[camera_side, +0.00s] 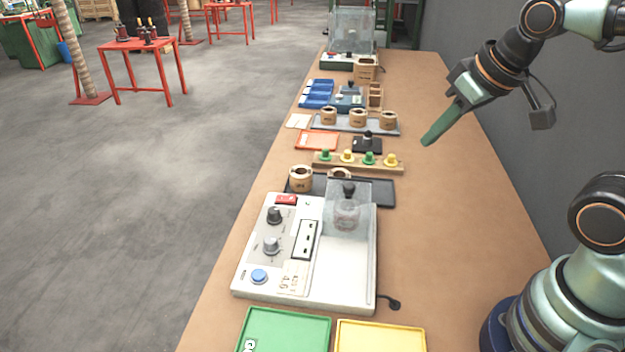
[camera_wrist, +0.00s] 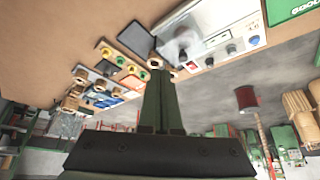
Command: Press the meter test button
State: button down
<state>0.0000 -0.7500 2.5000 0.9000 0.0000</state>
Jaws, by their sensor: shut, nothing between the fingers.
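The white meter box (camera_side: 300,289) stands on the near part of the bench in the side view. Its round blue button (camera_side: 258,276) is at the front left corner of its top. Two dark knobs, a red switch (camera_side: 286,199) and a clear cover (camera_side: 348,212) over a coil are also on it. The meter also shows upside down in the wrist view (camera_wrist: 222,42). My gripper (camera_side: 428,141) has green fingers, shut and empty, raised above the bench's right side, behind and to the right of the meter and apart from it.
A green tray (camera_side: 285,312) and a yellow tray (camera_side: 380,327) lie in front of the meter. Behind it are a black tray (camera_side: 381,192), a rack of green and yellow pegs (camera_side: 330,165) and a grey tray of coils (camera_side: 345,127). The bench's right side (camera_side: 460,230) is clear.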

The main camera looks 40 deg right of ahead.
jog(key=n+g, duration=0.6)
jog(key=n, duration=0.3)
send_over(259, 273)
notch_tip(259, 273, down, 7)
jog(key=shift+a, duration=0.1)
notch_tip(259, 273, down, 14)
jog(key=shift+r, duration=0.1)
